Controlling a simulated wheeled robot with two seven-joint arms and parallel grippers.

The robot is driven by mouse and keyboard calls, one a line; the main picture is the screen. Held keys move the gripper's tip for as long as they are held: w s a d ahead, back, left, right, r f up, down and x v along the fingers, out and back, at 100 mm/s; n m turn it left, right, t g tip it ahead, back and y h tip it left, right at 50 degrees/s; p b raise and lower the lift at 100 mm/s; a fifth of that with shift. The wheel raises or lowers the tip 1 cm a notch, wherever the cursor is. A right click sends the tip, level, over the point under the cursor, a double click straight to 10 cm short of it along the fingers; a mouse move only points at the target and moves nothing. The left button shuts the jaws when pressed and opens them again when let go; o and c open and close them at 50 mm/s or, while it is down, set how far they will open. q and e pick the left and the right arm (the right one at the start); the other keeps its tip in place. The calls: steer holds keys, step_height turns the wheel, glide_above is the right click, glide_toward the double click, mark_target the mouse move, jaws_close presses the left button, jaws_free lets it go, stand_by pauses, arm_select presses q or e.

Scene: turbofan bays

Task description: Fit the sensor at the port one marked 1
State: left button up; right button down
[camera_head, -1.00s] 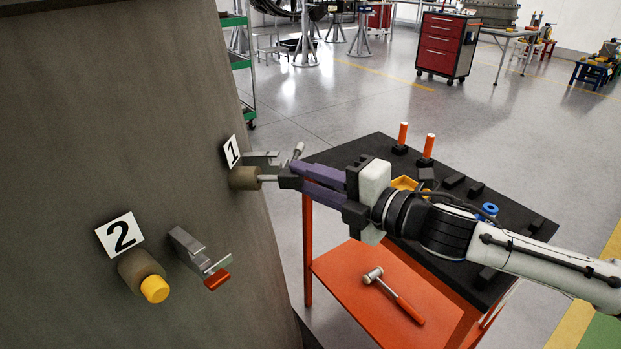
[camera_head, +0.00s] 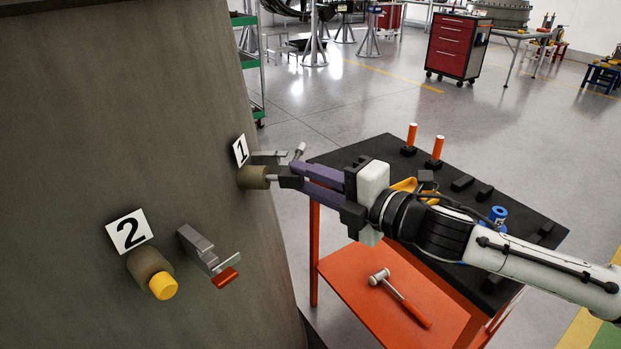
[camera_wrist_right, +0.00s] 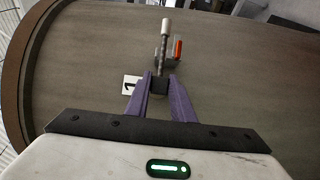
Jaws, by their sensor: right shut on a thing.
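Port one (camera_head: 252,177) is a brown round boss on the grey casing, beside the card marked 1 (camera_head: 240,150). My right gripper (camera_head: 287,181) is shut on the sensor (camera_head: 290,182), a dark block with a thin metal probe. The probe points at the port and its tip is at or inside the mouth; a short length still shows between port and block. A grey clamp (camera_head: 270,157) with a light-tipped lever sits just behind the port. In the right wrist view the sensor's dark block (camera_wrist_right: 159,86) is between the purple fingers. My left gripper is not in view.
Port two (camera_head: 150,268) with a yellow cap (camera_head: 163,286) is lower left, beside a clamp with a red handle (camera_head: 225,277). A black-topped cart (camera_head: 465,215) stands under my right arm, with orange posts, a yellow bin and a blue item. A hammer (camera_head: 398,297) lies on its lower shelf.

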steer(key=shift+w+a+f, duration=0.1)
steer(key=shift+a, duration=0.55)
steer(key=shift+w+a+f, duration=0.1)
steer(key=shift+a, duration=0.5)
stand_by(0.4)
steer(key=c, duration=1.5)
jaws_free()
steer(key=shift+o, duration=0.2)
steer(key=b+v, duration=0.1)
steer(key=v, duration=0.9)
steer(key=shift+d, duration=0.15)
